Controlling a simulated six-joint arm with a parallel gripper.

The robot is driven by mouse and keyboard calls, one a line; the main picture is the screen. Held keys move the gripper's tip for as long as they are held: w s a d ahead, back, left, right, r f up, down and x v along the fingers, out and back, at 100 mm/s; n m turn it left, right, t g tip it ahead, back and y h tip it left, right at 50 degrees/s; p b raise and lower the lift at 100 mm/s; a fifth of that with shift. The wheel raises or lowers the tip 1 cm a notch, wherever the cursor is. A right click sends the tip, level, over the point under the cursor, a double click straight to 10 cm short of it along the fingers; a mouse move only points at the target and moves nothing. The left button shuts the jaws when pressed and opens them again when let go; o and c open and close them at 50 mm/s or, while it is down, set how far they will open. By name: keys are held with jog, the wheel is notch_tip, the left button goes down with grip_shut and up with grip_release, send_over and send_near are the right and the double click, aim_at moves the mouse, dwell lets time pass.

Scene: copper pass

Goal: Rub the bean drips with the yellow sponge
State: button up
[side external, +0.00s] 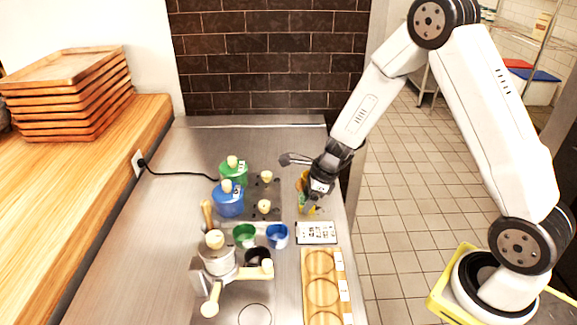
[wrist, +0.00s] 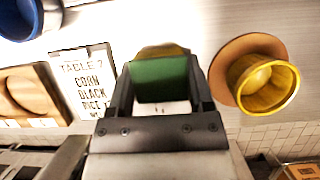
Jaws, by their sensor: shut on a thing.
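My gripper (side external: 311,198) is shut on the yellow sponge (side external: 309,209), low over the right part of the steel counter. In the wrist view the sponge's green face (wrist: 160,80) fills the space between the fingers, with a yellow strip (wrist: 162,51) beyond it. I cannot tell whether the sponge touches the counter. Small dark spots (side external: 257,187) show on the darker patch of counter left of my gripper, around two small cream-topped items (side external: 266,177). They may be the bean drips, but they are too small to tell.
A yellow cup on an orange saucer (wrist: 239,48) stands close beside my gripper. An order card (side external: 316,233) and wooden board (side external: 309,285) lie in front. Green (side external: 244,236) and blue cups (side external: 277,236), green (side external: 233,173) and blue jars (side external: 229,202), and a machine (side external: 217,262) stand left.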

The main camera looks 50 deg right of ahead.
aim_at(325, 208)
jog(key=shift+s+d, duration=2.2)
jog(key=shift+w+a, duration=2.5)
jog(key=shift+a, duration=0.05)
jog(key=shift+w+a+r, duration=0.1)
jog(key=shift+w+r, duration=0.05)
jog(key=shift+r, duration=3.95)
